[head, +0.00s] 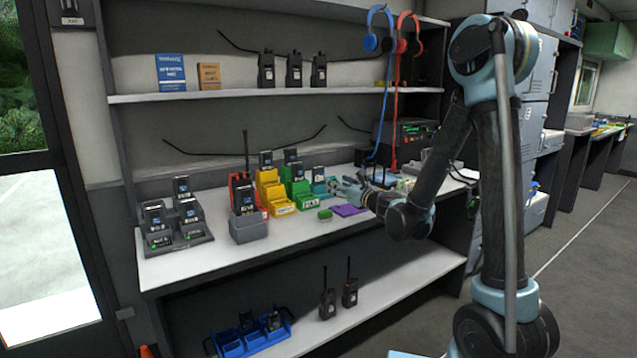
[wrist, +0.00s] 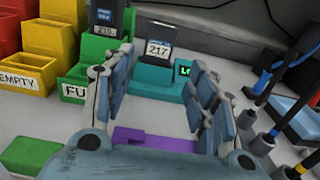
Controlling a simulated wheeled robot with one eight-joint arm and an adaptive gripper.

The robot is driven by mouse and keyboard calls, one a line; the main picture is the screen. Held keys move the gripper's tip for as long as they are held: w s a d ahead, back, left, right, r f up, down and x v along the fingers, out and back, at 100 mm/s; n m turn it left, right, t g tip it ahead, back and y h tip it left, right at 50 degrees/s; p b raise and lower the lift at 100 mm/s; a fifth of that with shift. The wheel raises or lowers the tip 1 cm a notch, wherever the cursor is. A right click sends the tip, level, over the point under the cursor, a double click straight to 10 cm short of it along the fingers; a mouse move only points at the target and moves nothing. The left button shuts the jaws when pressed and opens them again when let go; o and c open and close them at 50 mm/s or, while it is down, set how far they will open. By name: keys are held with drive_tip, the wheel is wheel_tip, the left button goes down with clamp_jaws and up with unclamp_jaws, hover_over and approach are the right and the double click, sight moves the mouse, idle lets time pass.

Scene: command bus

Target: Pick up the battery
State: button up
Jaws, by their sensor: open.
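Several dark batteries with label screens are in view. In the wrist view, a battery marked 217 (wrist: 158,48) stands upright in a teal bin (wrist: 158,77), beyond and between my fingers. It also shows in the head view (head: 319,174). Another battery, marked 215 (wrist: 107,17), stands in the green bin (wrist: 78,84) to its left. More batteries (head: 182,187) sit in a grey charger (head: 180,243) at the left end of the bench. My gripper (wrist: 158,68) is open and empty, its fingers either side of battery 217; contact cannot be told. It also shows in the head view (head: 340,186).
Yellow bins (head: 281,208), a red bin, a radio in a grey holder (head: 248,229), a green block (head: 325,214) and a purple flat piece (head: 349,210) share the bench. Cables and dark upright posts (wrist: 257,133) stand right of my fingers. The front bench strip is clear.

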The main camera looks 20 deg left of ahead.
sight(320, 174)
drive_tip(key=x, duration=0.9)
drive_tip(key=shift+r+x, duration=0.1)
drive_tip(key=shift+x, duration=1.25)
drive_tip(key=shift+r+x, duration=0.15)
drive_tip(key=shift+x, duration=1.2)
drive_tip(key=shift+c, duration=0.2)
drive_tip(key=c, duration=0.9)
drive_tip(key=shift+c, duration=0.2)
wheel_tip(320, 174, up, 10)
